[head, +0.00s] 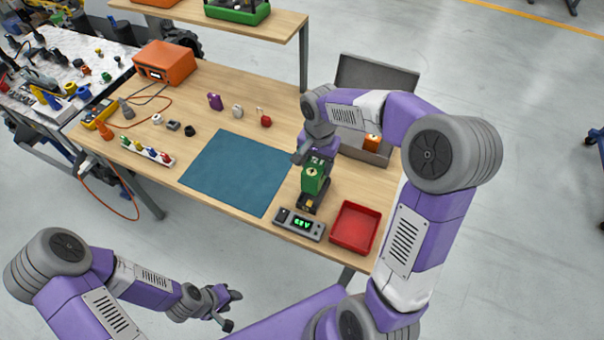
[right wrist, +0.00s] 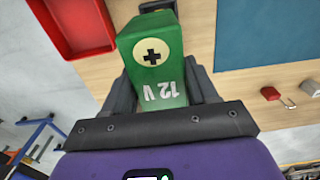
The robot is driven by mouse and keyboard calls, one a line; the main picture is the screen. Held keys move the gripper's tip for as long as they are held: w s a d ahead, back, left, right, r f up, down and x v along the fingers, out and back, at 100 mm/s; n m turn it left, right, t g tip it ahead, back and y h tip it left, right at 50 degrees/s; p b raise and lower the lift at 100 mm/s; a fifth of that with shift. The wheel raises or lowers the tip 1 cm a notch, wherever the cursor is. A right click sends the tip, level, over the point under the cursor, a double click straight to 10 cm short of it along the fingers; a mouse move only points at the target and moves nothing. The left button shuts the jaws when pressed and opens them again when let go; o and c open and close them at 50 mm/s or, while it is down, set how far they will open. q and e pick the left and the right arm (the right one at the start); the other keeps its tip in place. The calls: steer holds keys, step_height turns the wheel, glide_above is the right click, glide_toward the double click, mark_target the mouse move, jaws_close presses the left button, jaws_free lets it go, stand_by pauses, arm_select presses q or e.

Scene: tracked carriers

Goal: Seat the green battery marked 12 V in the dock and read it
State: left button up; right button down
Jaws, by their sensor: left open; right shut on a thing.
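The green battery (head: 314,181) is in my right gripper (head: 317,164), which is shut on it above the table's front right. The right wrist view shows the battery (right wrist: 165,62) between the fingers, with "12 V" and a plus mark on it. The dark dock (head: 307,204) is at the battery's lower end; I cannot tell whether the battery is fully seated. The grey meter (head: 299,224) in front has a lit green display that seems to read 6.8 V, though the digits are small. My left gripper (head: 228,308) is open and empty, off the table's front edge.
A red tray (head: 354,228) stands right of the meter. A blue mat (head: 237,172) lies left of the dock, clear. An open grey case (head: 377,75) with an orange item (head: 372,142) is behind.

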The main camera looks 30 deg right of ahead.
steer(key=shift+w, duration=0.35)
arm_select(q)
steer(key=shift+w+f+b, duration=0.2)
steer(key=shift+f+b, duration=0.4)
steer(key=shift+w+f+b, duration=0.2)
steer(key=shift+f+b, duration=0.35)
steer(key=shift+b, duration=0.05)
arm_select(e)
steer(key=shift+f, duration=4.8)
arm_select(q)
steer(key=shift+f, duration=0.1)
arm_select(e)
steer(key=shift+f, duration=0.1)
steer(key=shift+f, duration=0.15)
steer(key=shift+c, duration=1.6)
jaws_free()
steer(key=shift+r, duration=0.45)
arm_select(q)
step_height(320, 180, up, 3)
steer(key=p, duration=0.2)
steer(key=shift+p, duration=0.4)
arm_select(e)
step_height(320, 180, up, 12)
steer(key=shift+f, duration=0.25)
